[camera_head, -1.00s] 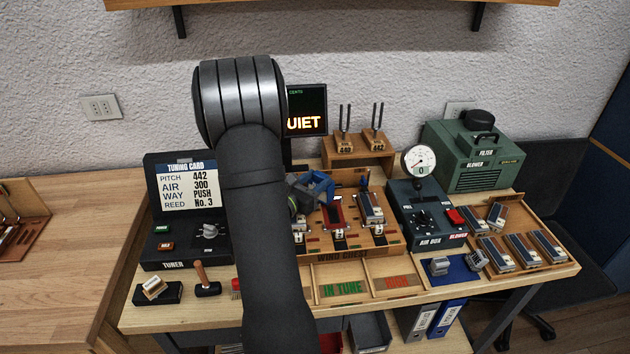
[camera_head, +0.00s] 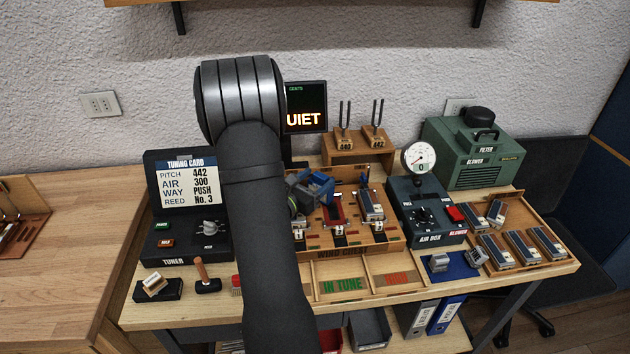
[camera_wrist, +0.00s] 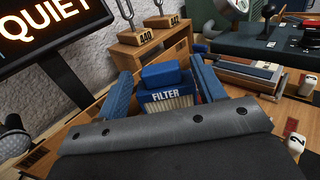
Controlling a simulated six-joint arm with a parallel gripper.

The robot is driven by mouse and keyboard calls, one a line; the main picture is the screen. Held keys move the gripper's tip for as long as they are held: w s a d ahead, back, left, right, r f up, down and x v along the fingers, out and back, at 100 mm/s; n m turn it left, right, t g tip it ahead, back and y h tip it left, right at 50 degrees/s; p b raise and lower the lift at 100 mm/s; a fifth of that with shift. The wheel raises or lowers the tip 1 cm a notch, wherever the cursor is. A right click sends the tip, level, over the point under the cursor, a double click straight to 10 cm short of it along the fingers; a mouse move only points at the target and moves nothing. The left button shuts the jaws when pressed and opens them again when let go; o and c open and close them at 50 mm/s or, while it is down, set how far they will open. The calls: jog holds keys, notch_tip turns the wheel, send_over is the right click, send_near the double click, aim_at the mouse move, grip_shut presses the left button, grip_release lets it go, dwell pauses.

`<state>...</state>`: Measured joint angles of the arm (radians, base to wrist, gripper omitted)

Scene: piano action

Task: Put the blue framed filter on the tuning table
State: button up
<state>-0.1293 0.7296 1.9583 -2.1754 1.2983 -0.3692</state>
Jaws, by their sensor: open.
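The blue framed filter (camera_wrist: 166,98), with a pale pleated face and a FILTER label, stands in the wrist view at the back of the wooden wind chest. My gripper (camera_wrist: 163,92) is open, with one blue finger on each side of the filter. I cannot tell whether either finger touches it. In the head view my gripper (camera_head: 314,186) is over the back of the wind chest (camera_head: 350,240), partly hidden by my own arm. The tuning table (camera_head: 195,312) is the pale wooden bench under all this.
A tuning fork stand (camera_head: 358,152) is just behind the gripper, and the QUIET display (camera_head: 306,107) is at its left. The air box (camera_head: 428,212) and green blower (camera_head: 474,155) stand to the right. Bare tabletop shows along the front left edge.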

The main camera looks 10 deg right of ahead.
jog(key=shift+r, duration=0.1)
jog(key=shift+r, duration=0.3)
jog(key=v, duration=1.2)
jog(key=shift+r, duration=0.25)
jog(key=x, duration=1.1)
jog(key=shift+w+d+f, duration=0.15)
jog(key=shift+d+f, duration=0.05)
jog(key=shift+d, duration=0.05)
jog(key=shift+w+d+f, duration=0.15)
jog(key=shift+w+f, duration=0.05)
jog(key=shift+w, duration=0.05)
jog(key=shift+f, duration=0.3)
jog(key=shift+r, duration=0.1)
jog(key=shift+r, duration=0.1)
